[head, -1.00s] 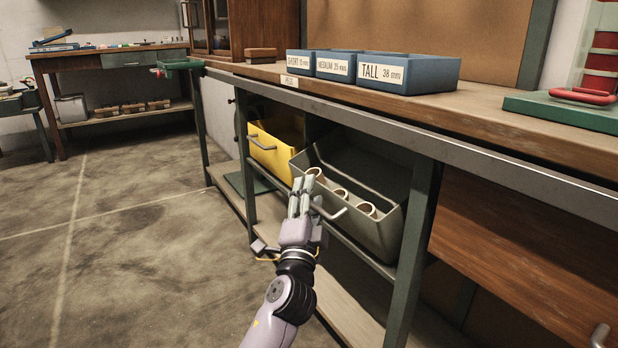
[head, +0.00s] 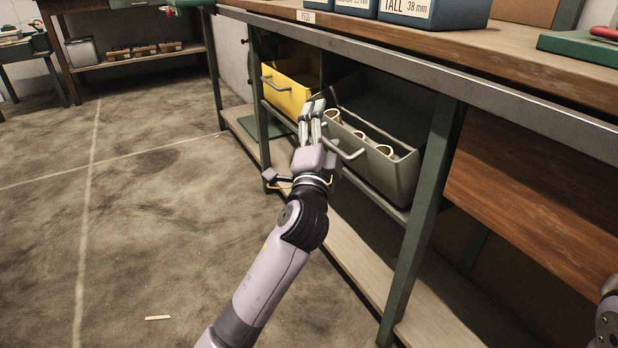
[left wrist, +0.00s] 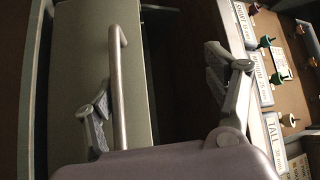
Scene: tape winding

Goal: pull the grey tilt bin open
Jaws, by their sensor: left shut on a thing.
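The grey tilt bin (head: 372,163) hangs under the workbench, tilted outward, with several pale tape rolls (head: 384,150) showing along its front inside. Its grey bar handle (head: 350,154) is on the front; the handle also shows in the left wrist view (left wrist: 118,85), running between the finger pads. My left gripper (head: 311,112) is at the left part of the handle, shut on it. In the left wrist view my left gripper (left wrist: 165,95) has its fingers on either side of the bar, and their exact contact is hard to see. My right gripper is out of view.
A yellow bin (head: 290,86) hangs left of the grey one. A green bench leg (head: 425,200) stands close to its right. The bench top (head: 480,50) overhangs above, bearing blue boxes (head: 435,12). A wooden shelf (head: 370,255) lies below.

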